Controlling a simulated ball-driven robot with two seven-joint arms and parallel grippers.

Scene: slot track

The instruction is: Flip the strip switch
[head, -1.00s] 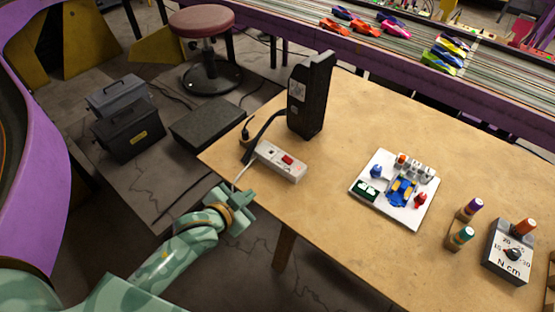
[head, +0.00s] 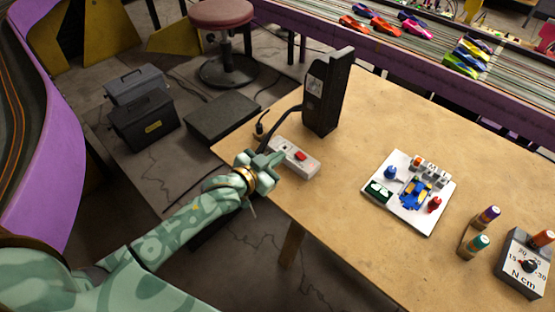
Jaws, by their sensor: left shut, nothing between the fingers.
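The power strip (head: 292,157) is a pale block lying near the left edge of the wooden table. Its red switch (head: 301,155) shows on the top face. My left gripper (head: 274,163) is shut and empty, at the table's left edge, beside the strip and just left of the switch. It hides part of the strip's near side; I cannot tell whether it touches the strip. My right gripper is not in view.
A tall black device (head: 327,93) stands behind the strip, with a black cable and plug (head: 260,127) nearby. A white board (head: 409,190) with small parts lies to the right. Bare wooden table (head: 335,220) lies between strip and board.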

